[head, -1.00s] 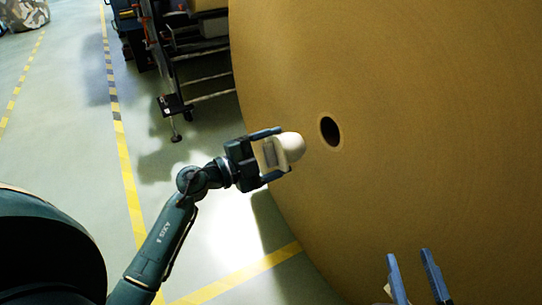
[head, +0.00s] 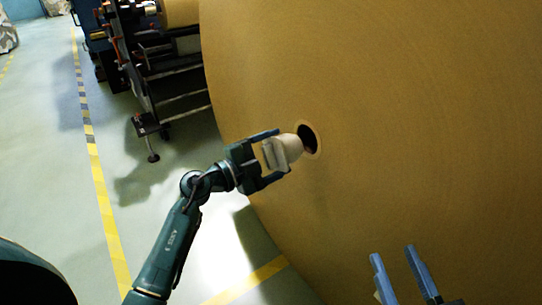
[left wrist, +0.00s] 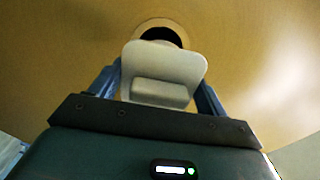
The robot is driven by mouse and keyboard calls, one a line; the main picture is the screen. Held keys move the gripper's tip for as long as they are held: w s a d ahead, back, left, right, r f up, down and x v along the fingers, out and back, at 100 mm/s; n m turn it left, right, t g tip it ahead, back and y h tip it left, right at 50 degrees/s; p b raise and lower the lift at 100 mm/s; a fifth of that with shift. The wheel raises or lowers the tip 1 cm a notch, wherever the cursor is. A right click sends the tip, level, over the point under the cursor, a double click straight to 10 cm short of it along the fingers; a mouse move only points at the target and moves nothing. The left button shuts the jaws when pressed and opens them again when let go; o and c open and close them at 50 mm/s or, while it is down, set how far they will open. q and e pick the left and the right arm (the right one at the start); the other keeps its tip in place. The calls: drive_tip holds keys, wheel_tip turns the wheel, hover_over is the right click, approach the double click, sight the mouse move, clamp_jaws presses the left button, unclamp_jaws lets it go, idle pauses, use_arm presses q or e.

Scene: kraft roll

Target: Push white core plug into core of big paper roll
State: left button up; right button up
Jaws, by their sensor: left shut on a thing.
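The big brown paper roll (head: 400,110) fills the right of the head view. Its dark round core (head: 309,138) opens in the flat face. My left gripper (head: 271,160) is shut on the white core plug (head: 285,150), whose rounded nose points at the core and overlaps its left edge in the picture. In the left wrist view the plug (left wrist: 165,66) sits between the fingers, with the dark core (left wrist: 160,36) just beyond it, partly hidden. I cannot tell whether the nose is inside the core. My right gripper (head: 402,275) is open and empty at the bottom, before the roll.
A dark machine frame (head: 150,70) with a smaller roll stands behind, left of the big roll. The green floor (head: 50,170) with yellow marking lines is clear on the left.

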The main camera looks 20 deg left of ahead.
use_arm(q)
drive_tip(key=shift+s+a+p, duration=0.15)
drive_tip(key=shift+p, duration=0.35)
idle(0.4)
drive_tip(key=shift+p, duration=0.55)
idle(0.5)
drive_tip(key=shift+p+x, duration=0.3)
drive_tip(key=shift+x, duration=0.55)
drive_tip(key=shift+w+d, duration=0.35)
drive_tip(key=shift+w, duration=0.1)
drive_tip(key=shift+w+d, duration=0.1)
drive_tip(key=shift+w, duration=0.1)
drive_tip(key=shift+w+d+p, duration=0.3)
drive_tip(key=shift+w+d, duration=0.1)
drive_tip(key=shift+w, duration=0.05)
